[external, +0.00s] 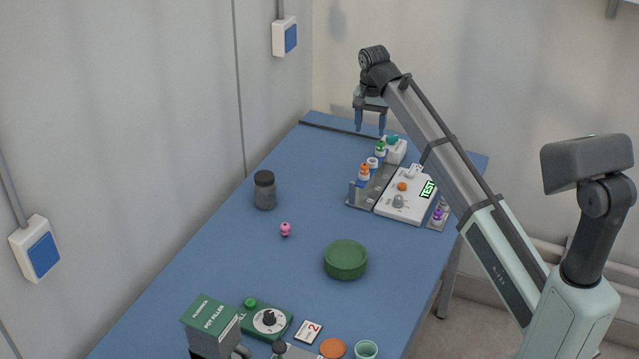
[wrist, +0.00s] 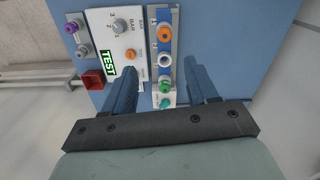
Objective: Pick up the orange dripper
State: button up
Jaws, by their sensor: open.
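The orange dripper (external: 364,172) stands in a grey holder strip (external: 358,200) at the left side of the white test panel. In the wrist view its orange top (wrist: 165,33) shows as a ring at the upper end of a row, above a white-topped one (wrist: 164,60) and a green-topped one (wrist: 166,86). My gripper (external: 370,124) is open and empty, pointing down above the far end of the table, higher than the row and behind the orange dripper. In the wrist view its fingers (wrist: 162,76) appear either side of the green and white tops, with the orange top beyond them.
The test panel (external: 397,207) with a dial and orange button sits right of the row. A purple-topped piece (external: 438,214) is at its right. A dark jar (external: 265,190), pink item (external: 285,229) and green bowl (external: 346,260) stand nearer.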

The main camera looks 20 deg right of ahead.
send_over(365, 165)
jog(key=f, duration=0.8)
jog(key=shift+s+d, duration=0.2)
jog(key=shift+d, duration=0.15)
jog(key=shift+w+a+f, duration=0.1)
jog(key=shift+a+f, duration=0.1)
jog(key=shift+f, duration=1.2)
jog(key=shift+w+a+f, duration=0.1)
jog(key=shift+a+f, duration=0.05)
jog(key=shift+f, duration=1.2)
grip_shut()
